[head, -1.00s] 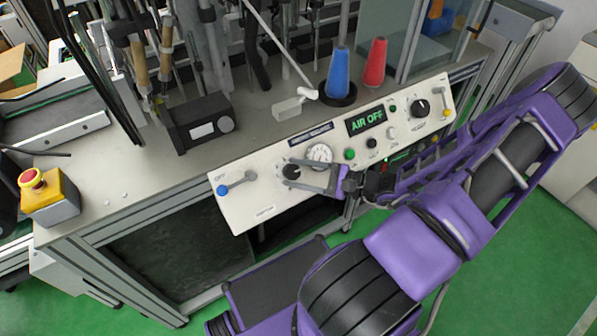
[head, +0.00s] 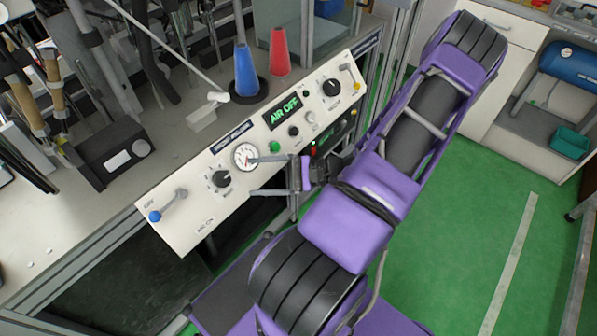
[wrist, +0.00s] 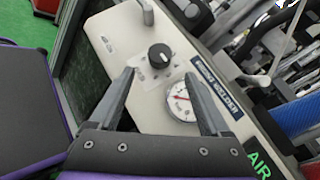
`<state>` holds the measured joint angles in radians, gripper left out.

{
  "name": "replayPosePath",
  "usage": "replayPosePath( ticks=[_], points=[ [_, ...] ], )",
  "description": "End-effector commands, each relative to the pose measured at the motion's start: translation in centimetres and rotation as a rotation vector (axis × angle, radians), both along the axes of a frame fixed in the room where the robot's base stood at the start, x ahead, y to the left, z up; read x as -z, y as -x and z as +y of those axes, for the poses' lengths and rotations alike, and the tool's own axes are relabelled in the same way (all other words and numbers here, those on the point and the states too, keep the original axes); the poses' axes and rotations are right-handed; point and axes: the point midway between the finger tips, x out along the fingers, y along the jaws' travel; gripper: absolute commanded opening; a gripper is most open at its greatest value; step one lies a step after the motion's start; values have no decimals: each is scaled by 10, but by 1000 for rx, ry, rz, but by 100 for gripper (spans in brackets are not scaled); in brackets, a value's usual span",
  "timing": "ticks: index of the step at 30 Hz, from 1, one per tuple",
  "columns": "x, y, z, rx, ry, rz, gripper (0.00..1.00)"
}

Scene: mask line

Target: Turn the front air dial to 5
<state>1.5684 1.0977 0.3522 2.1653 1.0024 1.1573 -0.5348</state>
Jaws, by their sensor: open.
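A cream control panel (head: 192,226) holds a black dial (head: 221,179) beside a round white gauge (head: 244,156). In the wrist view the same dial (wrist: 159,55) has a light pointer mark, and the gauge (wrist: 181,102) has a red needle. The dial's scale numbers are too small to read. My gripper (head: 253,177) is open and empty, its fingertips short of the dial and apart from it. In the wrist view the dial shows beyond and between my fingers (wrist: 158,76). A second black dial (head: 331,88) sits at the panel's far end.
A green display (head: 284,110) reads AIR OFF. A blue-knobbed lever (head: 155,216) is at the panel's near end. Blue (head: 245,72) and red (head: 279,54) cones stand behind the panel. Green floor (head: 440,240) is open at right.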

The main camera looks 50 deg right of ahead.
Motion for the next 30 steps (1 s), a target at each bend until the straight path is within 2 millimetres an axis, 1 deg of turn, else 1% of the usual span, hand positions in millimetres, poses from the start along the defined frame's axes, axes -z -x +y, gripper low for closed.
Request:
replayPosePath(
  ticks=[1,6,9,12,18,30],
  points=[
    [-2,10,-10,4,3,2,81],
    [-5,39,-36,3,2,2,81],
    [-7,53,-47,0,1,2,81],
    [-8,63,-56,2,0,1,81],
    [-10,71,-63,-1,0,1,81],
    [-10,72,-63,-1,-1,1,81]
  ],
)
